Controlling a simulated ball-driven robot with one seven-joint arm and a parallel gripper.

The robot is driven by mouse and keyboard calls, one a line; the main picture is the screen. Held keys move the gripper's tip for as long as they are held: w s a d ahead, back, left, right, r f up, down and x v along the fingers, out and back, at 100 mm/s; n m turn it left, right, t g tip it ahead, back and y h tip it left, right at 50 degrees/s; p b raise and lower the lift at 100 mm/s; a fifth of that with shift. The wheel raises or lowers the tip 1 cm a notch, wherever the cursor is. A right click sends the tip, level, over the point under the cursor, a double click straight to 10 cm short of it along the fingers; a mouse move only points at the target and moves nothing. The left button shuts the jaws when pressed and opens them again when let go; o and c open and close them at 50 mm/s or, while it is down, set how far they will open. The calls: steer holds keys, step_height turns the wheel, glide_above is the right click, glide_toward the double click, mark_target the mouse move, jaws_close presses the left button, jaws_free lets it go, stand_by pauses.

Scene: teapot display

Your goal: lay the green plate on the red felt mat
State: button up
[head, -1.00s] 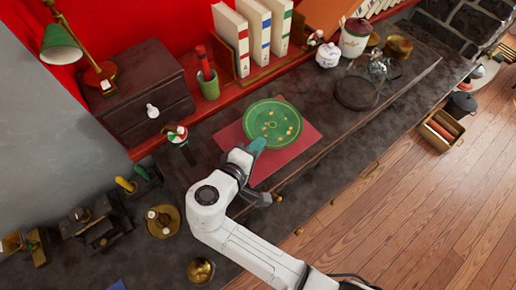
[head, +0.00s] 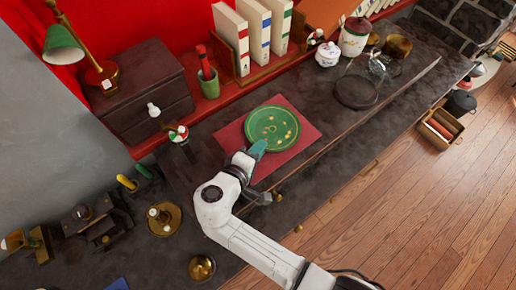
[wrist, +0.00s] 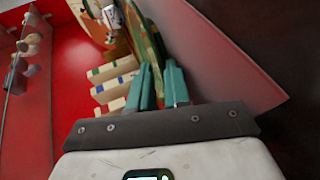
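The green plate (head: 273,129) with gold spots is over the red felt mat (head: 232,136), nearly flat, with mat showing around it. I cannot tell whether its underside touches the mat. My gripper (head: 258,148) is at the plate's near rim, its teal fingers pinching that rim. In the wrist view the plate (wrist: 151,42) shows nearly edge-on between the two fingers of my gripper (wrist: 160,85), and the mat (wrist: 225,50) lies to the right.
White books (head: 254,38) stand at the back. A glass dome (head: 357,90) is to the right. Brass pieces (head: 164,219) are at the left.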

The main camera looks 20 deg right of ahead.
steer(key=shift+r, duration=0.1)
steer(key=b+v, duration=0.1)
steer(key=v, duration=1.1)
steer(key=shift+a+b, duration=0.1)
steer(key=shift+b, duration=0.25)
